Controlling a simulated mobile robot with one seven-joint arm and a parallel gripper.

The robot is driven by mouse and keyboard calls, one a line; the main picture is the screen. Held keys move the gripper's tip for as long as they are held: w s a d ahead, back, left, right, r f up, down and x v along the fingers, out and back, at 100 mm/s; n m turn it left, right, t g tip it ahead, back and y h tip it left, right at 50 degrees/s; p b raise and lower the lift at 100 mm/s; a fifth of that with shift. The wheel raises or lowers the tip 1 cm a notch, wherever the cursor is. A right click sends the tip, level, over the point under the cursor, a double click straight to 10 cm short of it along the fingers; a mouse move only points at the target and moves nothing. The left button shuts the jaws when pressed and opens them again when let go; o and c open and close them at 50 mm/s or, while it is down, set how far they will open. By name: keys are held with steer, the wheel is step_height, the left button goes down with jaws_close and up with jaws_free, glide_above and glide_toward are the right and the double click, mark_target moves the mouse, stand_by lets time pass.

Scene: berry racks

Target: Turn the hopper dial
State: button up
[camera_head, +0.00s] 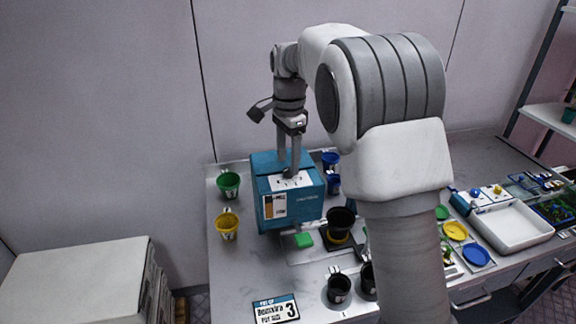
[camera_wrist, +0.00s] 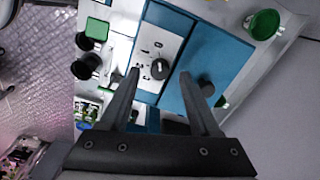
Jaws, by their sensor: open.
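The hopper is a blue box (camera_head: 289,205) on the table in the head view. Its top carries a white panel (camera_head: 291,182), and the blue top also fills the middle of the wrist view (camera_wrist: 212,45). The dark round dial (camera_wrist: 160,69) sits on the white panel, with small marks around it. A second dark knob (camera_wrist: 206,85) is on the blue part to its right. My gripper (camera_wrist: 159,73) is open and empty, pointing down over the panel. The dial appears between its fingertips in the wrist view; whether they touch it I cannot tell. My gripper (camera_head: 289,172) partly hides the panel in the head view.
Green (camera_head: 228,183) and yellow (camera_head: 227,225) cups stand left of the box, blue cups (camera_head: 332,161) behind right. Black cups (camera_head: 339,288) and a green block (camera_head: 304,240) are in front. A white tray (camera_head: 512,227) is at right. My arm hides the table's middle.

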mark_target(288, 173)
steer(key=shift+f, duration=1.15)
jaws_close()
